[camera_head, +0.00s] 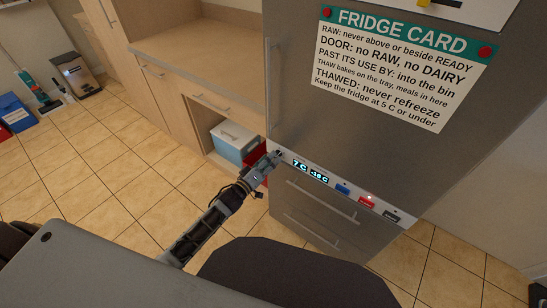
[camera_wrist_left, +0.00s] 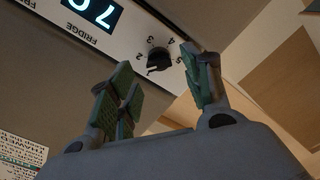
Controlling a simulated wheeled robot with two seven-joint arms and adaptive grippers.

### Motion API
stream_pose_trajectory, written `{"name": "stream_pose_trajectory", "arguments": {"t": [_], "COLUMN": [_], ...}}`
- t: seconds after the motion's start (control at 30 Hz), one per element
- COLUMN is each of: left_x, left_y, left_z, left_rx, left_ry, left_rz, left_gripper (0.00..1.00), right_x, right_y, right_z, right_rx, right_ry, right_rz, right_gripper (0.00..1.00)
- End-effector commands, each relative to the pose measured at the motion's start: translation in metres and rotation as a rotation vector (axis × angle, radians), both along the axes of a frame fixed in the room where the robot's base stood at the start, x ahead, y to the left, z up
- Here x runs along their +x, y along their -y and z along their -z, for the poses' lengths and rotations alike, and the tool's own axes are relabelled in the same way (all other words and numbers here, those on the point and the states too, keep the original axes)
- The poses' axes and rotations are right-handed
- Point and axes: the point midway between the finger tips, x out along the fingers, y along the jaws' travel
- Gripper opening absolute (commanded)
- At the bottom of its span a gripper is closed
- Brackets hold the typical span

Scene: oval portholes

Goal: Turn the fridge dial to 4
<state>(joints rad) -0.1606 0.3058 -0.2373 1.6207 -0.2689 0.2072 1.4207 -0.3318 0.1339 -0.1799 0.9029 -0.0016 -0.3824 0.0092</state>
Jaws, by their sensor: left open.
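The fridge dial (camera_wrist_left: 158,60) is a small dark knob on the pale panel, seen upside down in the left wrist view. The numbers 2, 3, 4 and 5 show around it; I cannot tell for sure which one it points to. My left gripper (camera_wrist_left: 160,88) is open, its green-padded fingers apart on either side of the dial in the picture, with nothing between them. In the head view my left gripper (camera_head: 275,156) is at the left end of the fridge panel (camera_head: 330,182) and hides the dial. My right gripper is not in view.
The panel display (camera_head: 309,171) reads 7 C and -18 C. Blue, red and dark pieces sit further right along the panel. A fridge card (camera_head: 400,60) is on the door. A vertical door handle (camera_head: 271,90) rises above my gripper. A blue-and-white cooler (camera_head: 234,141) stands left, under the counter.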

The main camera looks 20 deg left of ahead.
Motion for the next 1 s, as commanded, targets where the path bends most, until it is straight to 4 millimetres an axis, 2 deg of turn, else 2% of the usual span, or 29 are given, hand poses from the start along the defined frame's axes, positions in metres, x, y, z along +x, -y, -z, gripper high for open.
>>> {"name": "stream_pose_trajectory", "arguments": {"t": [0.33, 0.77, 0.87, 1.0], "left_x": [0.024, 0.028, 0.028, 0.028], "left_y": [0.008, 0.01, 0.01, 0.01], "left_z": [0.0, 0.0, 0.0, 0.0], "left_rx": [0.001, 0.001, 0.001, 0.001], "left_ry": [0.0, 0.0, 0.0, 0.0], "left_rz": [-0.001, -0.001, -0.001, -0.001], "left_gripper": [0.49, 0.49, 0.4, 0.22], "right_x": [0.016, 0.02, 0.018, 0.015], "right_y": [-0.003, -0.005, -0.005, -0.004], "right_z": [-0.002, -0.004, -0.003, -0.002], "right_rx": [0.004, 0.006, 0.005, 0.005], "right_ry": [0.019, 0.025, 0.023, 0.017], "right_rz": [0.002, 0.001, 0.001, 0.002], "right_gripper": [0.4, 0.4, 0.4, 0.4]}}
